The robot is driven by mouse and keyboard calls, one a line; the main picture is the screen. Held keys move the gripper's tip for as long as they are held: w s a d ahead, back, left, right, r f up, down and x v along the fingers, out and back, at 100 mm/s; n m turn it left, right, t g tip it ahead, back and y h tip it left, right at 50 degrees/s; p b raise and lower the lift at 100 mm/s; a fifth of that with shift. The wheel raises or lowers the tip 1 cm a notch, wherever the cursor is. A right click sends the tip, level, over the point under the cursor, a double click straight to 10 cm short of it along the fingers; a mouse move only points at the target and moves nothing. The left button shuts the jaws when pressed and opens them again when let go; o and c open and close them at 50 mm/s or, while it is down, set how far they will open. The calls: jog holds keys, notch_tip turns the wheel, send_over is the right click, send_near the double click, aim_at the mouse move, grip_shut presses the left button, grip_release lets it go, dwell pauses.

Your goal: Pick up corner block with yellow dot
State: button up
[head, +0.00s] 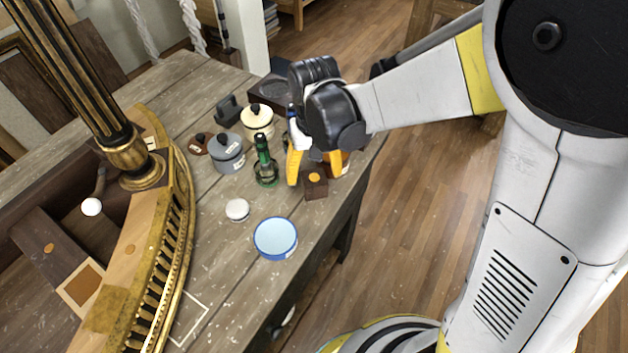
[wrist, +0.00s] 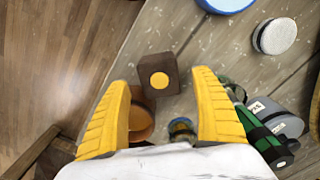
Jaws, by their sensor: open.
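The corner block (head: 315,184) is a dark brown wooden block with a yellow-orange dot on its top. It stands on the grey wooden table (head: 213,276) near the table's right edge. In the wrist view the block (wrist: 158,75) lies just beyond and between the fingertips. My gripper (head: 317,172) has yellow fingers and is open, above and beside the block. In the wrist view my gripper (wrist: 167,82) shows both fingers apart with nothing held. The block's lower part is partly hidden from above.
A green bottle (head: 264,163) stands close left of my gripper. Grey pot (head: 228,156), cream pot (head: 257,121), white round lid (head: 237,209) and blue-rimmed dish (head: 275,238) stand nearby. An orange-brown round item (wrist: 140,122) lies under the left finger. The gilt console (head: 165,240) fills the left.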

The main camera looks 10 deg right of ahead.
aim_at(314, 177)
notch_tip(314, 177, down, 4)
jog(key=shift+b, duration=0.8)
jog(key=shift+r, duration=0.1)
jog(key=c, duration=1.3)
